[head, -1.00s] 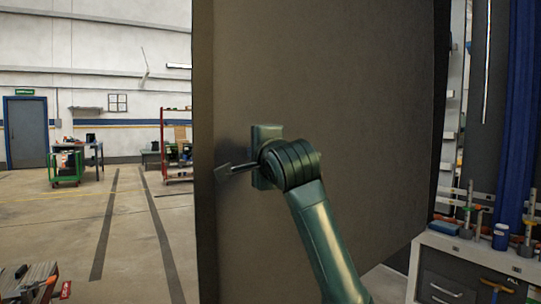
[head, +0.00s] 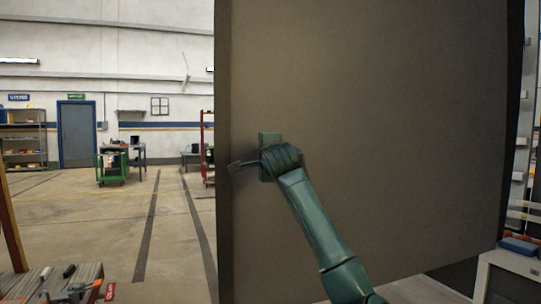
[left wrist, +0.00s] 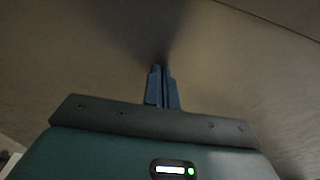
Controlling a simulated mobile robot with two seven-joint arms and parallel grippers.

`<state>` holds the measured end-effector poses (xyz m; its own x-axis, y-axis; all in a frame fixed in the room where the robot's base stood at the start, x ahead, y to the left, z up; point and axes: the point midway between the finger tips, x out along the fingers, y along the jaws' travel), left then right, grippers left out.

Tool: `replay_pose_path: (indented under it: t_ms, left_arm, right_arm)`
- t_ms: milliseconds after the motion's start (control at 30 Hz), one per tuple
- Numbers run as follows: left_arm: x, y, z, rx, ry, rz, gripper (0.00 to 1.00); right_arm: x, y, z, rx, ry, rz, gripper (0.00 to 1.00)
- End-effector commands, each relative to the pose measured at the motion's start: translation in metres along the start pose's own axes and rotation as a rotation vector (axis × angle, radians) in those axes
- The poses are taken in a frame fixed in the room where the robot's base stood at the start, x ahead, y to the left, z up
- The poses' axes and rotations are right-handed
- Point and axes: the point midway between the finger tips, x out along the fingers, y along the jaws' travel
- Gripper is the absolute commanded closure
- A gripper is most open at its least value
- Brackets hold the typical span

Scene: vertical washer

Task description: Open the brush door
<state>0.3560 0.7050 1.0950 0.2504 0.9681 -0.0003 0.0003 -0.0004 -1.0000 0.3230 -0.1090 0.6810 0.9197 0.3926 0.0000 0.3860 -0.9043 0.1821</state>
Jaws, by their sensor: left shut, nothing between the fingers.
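The door, a large plain grey-brown panel (head: 390,110), fills the middle and right of the head view. Its left edge stands upright against the open hall. My left arm is green and rises from the bottom of the head view. In the left wrist view the blue fingers (left wrist: 161,88) are together and empty, pointing at the grey surface (left wrist: 80,60). I cannot tell whether the tips touch it. No handle is visible. My right gripper is out of view.
A bench (head: 60,285) with tools stands at the lower left. A white cabinet (head: 510,270) shows at the lower right, beside the panel. Further back are a green cart (head: 112,168) and a red rack (head: 208,145).

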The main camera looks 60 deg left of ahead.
Motion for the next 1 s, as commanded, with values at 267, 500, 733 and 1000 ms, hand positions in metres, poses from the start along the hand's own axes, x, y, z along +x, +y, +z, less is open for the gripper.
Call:
replay_pose_path:
  t_ms: [267, 500, 733, 1000]
  left_arm:
    - [0.029, -0.001, 0.004, 0.0, 0.0, 0.0, 1.0]
    - [0.036, 0.0, 0.004, 0.0, 0.0, 0.0, 1.0]
    - [0.037, 0.0, 0.004, 0.0, 0.0, 0.0, 1.0]
    - [0.035, 0.0, 0.003, 0.0, 0.001, 0.0, 1.0]
  right_arm:
    - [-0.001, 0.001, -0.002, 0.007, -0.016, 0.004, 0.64]
    - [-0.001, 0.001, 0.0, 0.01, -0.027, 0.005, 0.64]
    - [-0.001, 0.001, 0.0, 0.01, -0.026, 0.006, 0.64]
    - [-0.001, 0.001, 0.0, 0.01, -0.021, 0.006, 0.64]
